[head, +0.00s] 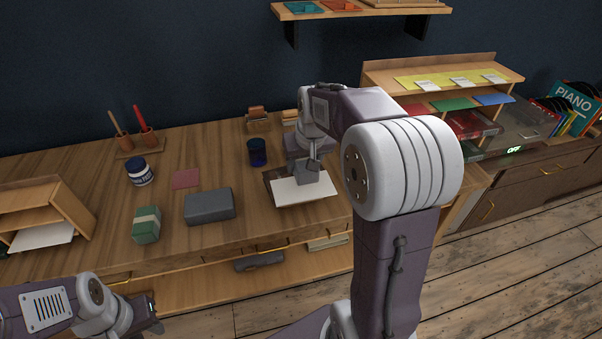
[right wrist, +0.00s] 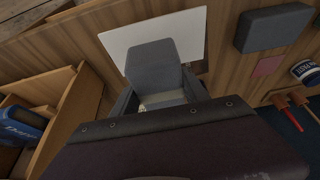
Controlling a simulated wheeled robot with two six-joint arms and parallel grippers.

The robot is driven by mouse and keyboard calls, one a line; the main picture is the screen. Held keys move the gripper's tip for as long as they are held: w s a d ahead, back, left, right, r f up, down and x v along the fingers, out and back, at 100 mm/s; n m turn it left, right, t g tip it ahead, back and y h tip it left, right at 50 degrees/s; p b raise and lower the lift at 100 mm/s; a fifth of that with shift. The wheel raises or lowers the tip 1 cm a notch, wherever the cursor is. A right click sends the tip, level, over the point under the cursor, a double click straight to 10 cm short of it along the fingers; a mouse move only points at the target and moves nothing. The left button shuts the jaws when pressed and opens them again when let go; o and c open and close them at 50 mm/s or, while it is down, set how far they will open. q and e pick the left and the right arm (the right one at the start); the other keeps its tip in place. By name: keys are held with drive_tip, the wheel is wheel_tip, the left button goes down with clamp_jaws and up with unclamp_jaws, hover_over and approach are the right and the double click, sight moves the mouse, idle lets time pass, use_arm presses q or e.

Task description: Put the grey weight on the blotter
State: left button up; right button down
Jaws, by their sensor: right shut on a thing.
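The grey weight (head: 308,176) is a small grey block in my right gripper (head: 312,162), which is shut on it. The weight also shows in the right wrist view (right wrist: 152,65), between the two fingers. It is over or on the white sheet (head: 302,190) of the blotter (head: 270,176), whose brown edge shows at the left. I cannot tell whether the weight touches the sheet. A larger dark grey block (head: 209,206) lies on the desk left of the blotter. My left gripper (head: 152,312) is at the lower left, away from the desk items; its opening is unclear.
A blue cup (head: 257,152) stands behind the blotter. A green block (head: 146,226), a pink square (head: 186,178), a white-and-blue jar (head: 139,172) and a pen stand (head: 139,145) are further left. A wooden tray unit (head: 45,212) stands at the left end.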

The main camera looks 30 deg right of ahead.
drive_tip(key=shift+w+d+f, duration=0.1)
drive_tip(key=shift+w+f, duration=0.3)
drive_tip(key=shift+w, duration=0.4)
wheel_tip(320, 180, down, 3)
drive_tip(key=shift+s+f+b, duration=0.1)
drive_tip(key=shift+f+b, duration=0.1)
drive_tip(key=shift+b, duration=0.15)
drive_tip(key=shift+f, duration=0.3)
drive_tip(key=c, duration=0.6)
unclamp_jaws()
drive_tip(key=shift+f, duration=0.15)
